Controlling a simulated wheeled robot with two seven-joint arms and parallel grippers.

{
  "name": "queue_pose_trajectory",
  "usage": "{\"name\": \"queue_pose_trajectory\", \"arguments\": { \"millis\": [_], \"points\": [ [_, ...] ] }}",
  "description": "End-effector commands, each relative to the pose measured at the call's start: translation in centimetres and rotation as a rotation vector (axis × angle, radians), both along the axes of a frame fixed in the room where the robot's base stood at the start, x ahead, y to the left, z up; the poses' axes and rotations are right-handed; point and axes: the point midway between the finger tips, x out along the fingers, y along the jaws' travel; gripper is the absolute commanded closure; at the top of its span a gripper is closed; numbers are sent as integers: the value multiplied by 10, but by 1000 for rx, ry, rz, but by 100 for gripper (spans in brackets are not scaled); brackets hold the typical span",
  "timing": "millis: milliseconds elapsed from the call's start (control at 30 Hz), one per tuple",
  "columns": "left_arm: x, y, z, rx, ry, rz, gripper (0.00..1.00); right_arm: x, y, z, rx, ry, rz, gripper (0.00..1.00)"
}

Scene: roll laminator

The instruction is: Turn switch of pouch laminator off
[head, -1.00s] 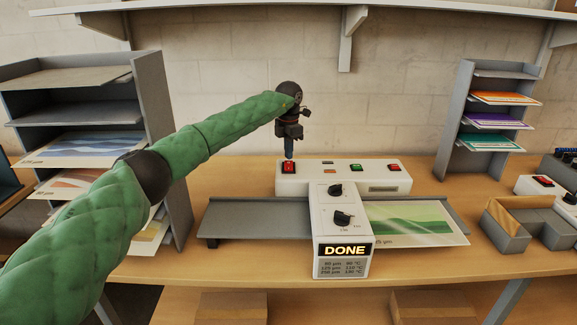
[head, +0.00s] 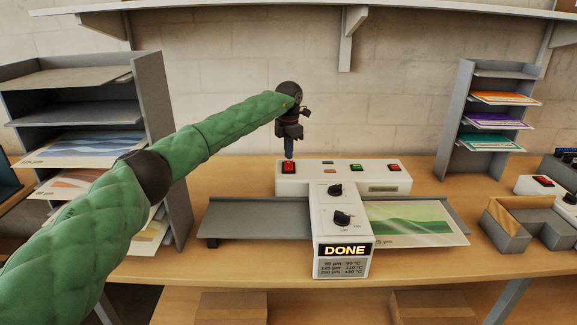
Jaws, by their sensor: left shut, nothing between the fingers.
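The white pouch laminator (head: 320,178) stands on the wooden table, with a "DONE" display (head: 343,251) on its front. A red rocker switch (head: 288,168) sits at the left end of its top. A green button (head: 355,167) and another red switch (head: 393,167) are further right, and two black knobs (head: 342,218) are nearer the front. My left gripper (head: 289,156) points down with its shut, empty fingertips right at the left red switch. I cannot tell whether they touch it. My right gripper is out of view.
A printed sheet (head: 415,223) lies on the tray right of the laminator. Grey shelf units stand at left (head: 165,130) and right (head: 452,120). A grey open box (head: 505,232) and another white device (head: 540,184) are at far right.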

Motion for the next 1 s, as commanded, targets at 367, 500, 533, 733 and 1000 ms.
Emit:
{"name": "queue_pose_trajectory", "arguments": {
  "millis": [367, 500, 533, 733, 1000],
  "points": [
    [0, 0, -3, 0, 0, 0, 100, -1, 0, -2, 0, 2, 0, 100],
    [0, 0, -5, 0, 0, 0, 100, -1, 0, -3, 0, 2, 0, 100],
    [0, 0, -6, 0, 0, 0, 100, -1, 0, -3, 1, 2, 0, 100],
    [0, 0, -8, 0, 0, 0, 100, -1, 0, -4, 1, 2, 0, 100],
    [0, 0, -11, 0, 0, 0, 100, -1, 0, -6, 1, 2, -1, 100]
  ]
}}
